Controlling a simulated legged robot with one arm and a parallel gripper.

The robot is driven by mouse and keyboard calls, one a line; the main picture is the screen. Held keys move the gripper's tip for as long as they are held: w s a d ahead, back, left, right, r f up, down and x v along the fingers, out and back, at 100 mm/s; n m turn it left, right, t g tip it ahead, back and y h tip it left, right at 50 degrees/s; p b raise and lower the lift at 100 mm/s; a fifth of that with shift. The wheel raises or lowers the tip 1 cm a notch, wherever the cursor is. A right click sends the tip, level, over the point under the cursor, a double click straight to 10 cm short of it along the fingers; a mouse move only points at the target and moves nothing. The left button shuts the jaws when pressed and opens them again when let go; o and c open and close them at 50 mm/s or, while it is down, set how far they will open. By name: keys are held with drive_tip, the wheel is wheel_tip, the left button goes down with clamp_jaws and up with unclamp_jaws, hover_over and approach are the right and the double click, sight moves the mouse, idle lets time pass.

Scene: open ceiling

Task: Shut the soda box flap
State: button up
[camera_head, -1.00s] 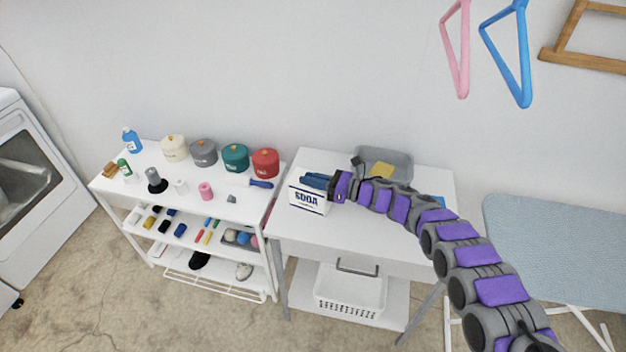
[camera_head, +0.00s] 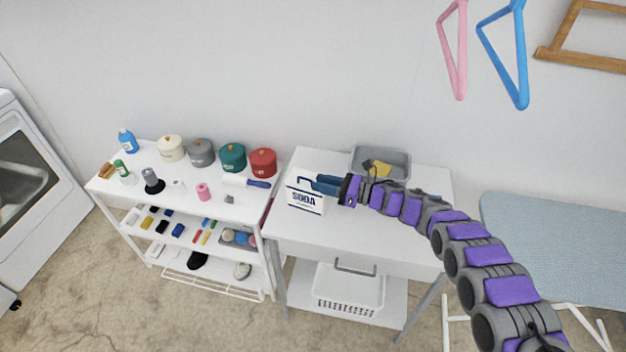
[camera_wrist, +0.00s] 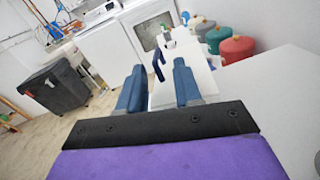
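The soda box (camera_head: 304,200) is white with dark blue SODA lettering and stands at the left end of the right-hand white table. A dark blue handle-like strip (camera_head: 300,181) shows at its top; the flap's exact angle is too small to tell. My gripper (camera_head: 316,182) has blue fingers, apart and empty, level with the box top at its right side. In the wrist view, my gripper (camera_wrist: 158,66) is open, with the dark blue strip (camera_wrist: 158,65) between its fingertips and a white surface below.
A grey bin (camera_head: 390,163) with a yellow item stands behind my arm on the table (camera_head: 345,225). A shelf unit (camera_head: 215,207) with several canisters stands to the left. A white basket (camera_head: 348,290) sits below. The table front is clear.

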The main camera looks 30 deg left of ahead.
drive_tip(key=w+d+p, duration=0.1)
drive_tip(key=w+d, duration=0.1)
drive_tip(key=d, duration=1.1)
drive_tip(key=shift+d, duration=0.2)
drive_tip(key=shift+w, duration=0.1)
